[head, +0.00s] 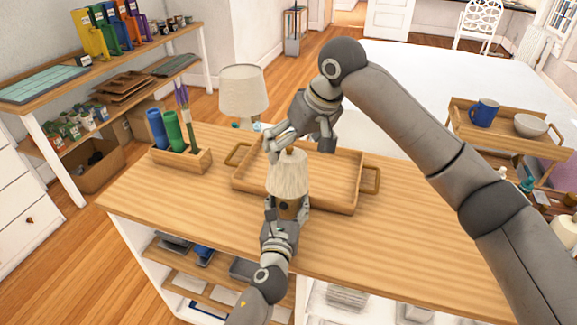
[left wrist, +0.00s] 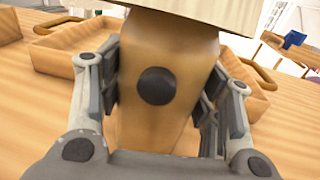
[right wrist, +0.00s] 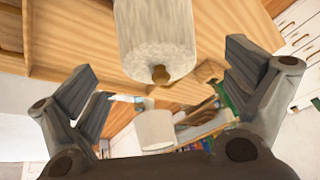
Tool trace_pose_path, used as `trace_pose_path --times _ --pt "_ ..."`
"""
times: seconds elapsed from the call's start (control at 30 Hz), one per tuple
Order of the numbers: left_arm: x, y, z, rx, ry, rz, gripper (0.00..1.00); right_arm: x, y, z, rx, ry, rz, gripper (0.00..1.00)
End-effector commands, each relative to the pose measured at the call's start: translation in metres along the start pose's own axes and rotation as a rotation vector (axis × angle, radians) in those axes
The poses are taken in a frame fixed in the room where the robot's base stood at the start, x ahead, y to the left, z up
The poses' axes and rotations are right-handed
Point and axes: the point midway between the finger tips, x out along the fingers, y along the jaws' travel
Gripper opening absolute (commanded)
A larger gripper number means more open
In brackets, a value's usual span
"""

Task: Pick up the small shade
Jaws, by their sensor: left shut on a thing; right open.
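The small shade (head: 289,172) is pale and ribbed, with a brown finial on top. It sits on a small lamp with a tan wooden base (left wrist: 157,50) that has a dark round spot. The shade's lower edge shows in the left wrist view (left wrist: 195,10). My left gripper (head: 288,204) is shut around the base, which stands upright. My right gripper (head: 292,142) is open just above the shade. In the right wrist view the shade (right wrist: 155,35) and its finial (right wrist: 160,74) lie between and beyond the spread fingers, with nothing gripped.
A wooden tray (head: 341,204) with handles lies on the table behind the small lamp. A larger lamp with a cream shade (head: 243,90) stands behind the tray. A wooden holder (head: 196,162) with blue and green rolls is at left. The table's right side (head: 430,230) is clear.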

Motion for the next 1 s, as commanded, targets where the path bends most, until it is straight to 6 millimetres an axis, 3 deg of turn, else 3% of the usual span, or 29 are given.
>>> trace_pose_path --times 0.23,0.53,0.83,1.0 --pt "0.000 0.000 -0.001 0.001 0.001 0.000 0.24 0.034 0.002 -0.002 0.000 -0.002 0.000 0.98" --pt "0.000 0.000 -0.001 0.001 0.001 0.000 0.24 0.038 0.002 -0.002 -0.001 -0.001 0.000 0.96" --pt "0.000 0.000 -0.001 0.001 0.001 0.000 0.24 0.038 0.002 -0.002 -0.001 0.000 0.000 0.58" --pt "0.000 0.000 -0.001 0.001 0.001 0.000 0.24 0.038 0.002 -0.002 -0.001 0.000 0.000 0.56"
